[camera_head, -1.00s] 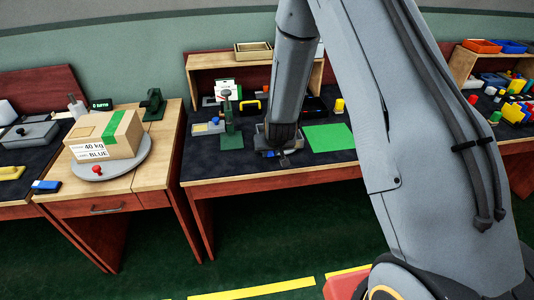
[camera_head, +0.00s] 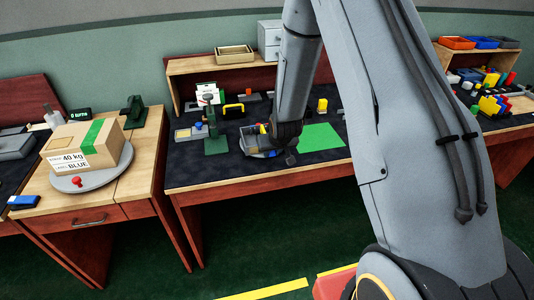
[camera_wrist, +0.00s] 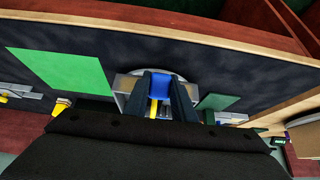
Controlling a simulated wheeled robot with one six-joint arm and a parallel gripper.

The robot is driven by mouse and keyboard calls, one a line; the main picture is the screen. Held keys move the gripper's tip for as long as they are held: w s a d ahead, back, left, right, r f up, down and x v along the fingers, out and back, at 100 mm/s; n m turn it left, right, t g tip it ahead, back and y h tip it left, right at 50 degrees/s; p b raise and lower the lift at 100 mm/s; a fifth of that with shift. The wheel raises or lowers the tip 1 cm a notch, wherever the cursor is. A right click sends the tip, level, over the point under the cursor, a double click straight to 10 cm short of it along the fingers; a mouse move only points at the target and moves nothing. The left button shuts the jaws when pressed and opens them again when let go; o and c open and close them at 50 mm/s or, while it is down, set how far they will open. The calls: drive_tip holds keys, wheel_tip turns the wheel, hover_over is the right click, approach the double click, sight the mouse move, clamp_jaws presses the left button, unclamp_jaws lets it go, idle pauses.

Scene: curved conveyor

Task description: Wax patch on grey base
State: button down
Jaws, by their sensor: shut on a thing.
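My gripper (camera_head: 290,156) is low over the dark bench top, at the right side of a grey base (camera_head: 250,148). In the wrist view the two dark fingers of my gripper (camera_wrist: 164,84) are shut on a small blue piece (camera_wrist: 160,86). A yellow part (camera_wrist: 153,108) shows just below it, between the fingers. The rounded grey base (camera_wrist: 125,83) lies behind the fingers, partly hidden by them. I cannot tell whether the blue piece touches it. No wax patch can be made out clearly.
A flat green sheet (camera_head: 322,137) lies right of my gripper. A green stand (camera_head: 214,140) is close on the left. A shelf (camera_head: 190,68) runs along the back. A carton (camera_head: 85,145) sits on a round plate on the left table. The bench's front strip is clear.

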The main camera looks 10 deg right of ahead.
drive_tip(key=shift+d+p, duration=0.7)
drive_tip(key=shift+d, duration=3.2)
drive_tip(key=shift+a+b, duration=0.8)
drive_tip(key=shift+a, duration=3.1)
drive_tip(key=shift+w+a+p, duration=0.1)
drive_tip(key=shift+a+p, duration=0.35)
drive_tip(key=shift+a, duration=3.35)
drive_tip(key=s+p, duration=0.1)
drive_tip(key=s, duration=0.5)
drive_tip(key=s+p, duration=0.1)
drive_tip(key=s, duration=0.2)
drive_tip(key=shift+w, duration=0.1)
